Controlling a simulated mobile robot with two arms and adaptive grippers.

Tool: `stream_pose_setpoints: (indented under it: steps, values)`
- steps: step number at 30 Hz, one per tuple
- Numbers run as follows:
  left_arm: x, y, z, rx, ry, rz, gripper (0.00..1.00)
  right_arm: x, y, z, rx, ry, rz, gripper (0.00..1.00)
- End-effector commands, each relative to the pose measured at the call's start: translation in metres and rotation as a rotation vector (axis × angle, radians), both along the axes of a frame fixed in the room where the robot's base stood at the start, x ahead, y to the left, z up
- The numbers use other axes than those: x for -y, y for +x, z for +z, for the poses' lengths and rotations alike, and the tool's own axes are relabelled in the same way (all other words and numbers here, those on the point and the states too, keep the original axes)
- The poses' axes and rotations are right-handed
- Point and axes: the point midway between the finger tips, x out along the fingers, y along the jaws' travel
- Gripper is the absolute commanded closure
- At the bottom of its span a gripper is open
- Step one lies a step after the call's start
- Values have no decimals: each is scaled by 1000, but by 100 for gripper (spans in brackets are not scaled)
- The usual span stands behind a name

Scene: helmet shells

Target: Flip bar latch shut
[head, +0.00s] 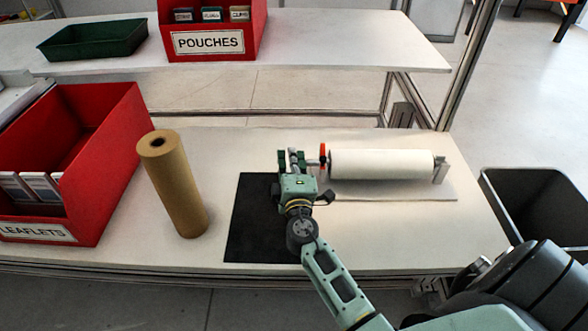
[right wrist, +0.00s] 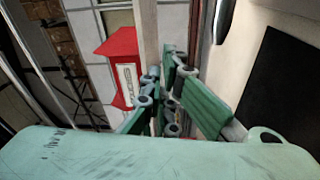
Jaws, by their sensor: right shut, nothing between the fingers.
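A white roll (head: 382,164) lies level on a holder with a pale base plate (head: 410,193) on the table. An upright orange-red bar (head: 323,153), which looks like the latch, stands at the roll's left end. Whether it is latched cannot be told. My right gripper (head: 292,158) is just left of this bar, shut and empty; I cannot tell if it touches the bar. The right wrist view shows its green fingers (right wrist: 172,95) close together, with no clear view of the latch. My left gripper is not in view.
A dark mat (head: 245,218) lies under my right gripper. A brown roll (head: 178,190) stands tilted-looking to the left, beside a red leaflets bin (head: 105,125). A dark open bin (head: 535,195) is at the right. Behind, a second table holds a red pouches bin (head: 245,45) and green tray (head: 95,38).

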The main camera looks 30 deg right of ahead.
Motion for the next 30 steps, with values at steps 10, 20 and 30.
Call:
stream_pose_setpoints:
  steps: [10,20,30]
  values:
    - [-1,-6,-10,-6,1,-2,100,27,-29,-7,-1,0,-1,100]
    - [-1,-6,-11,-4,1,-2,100,27,-30,-8,-2,0,-2,100]
    - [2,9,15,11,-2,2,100,41,-44,-10,-2,-3,86,100]
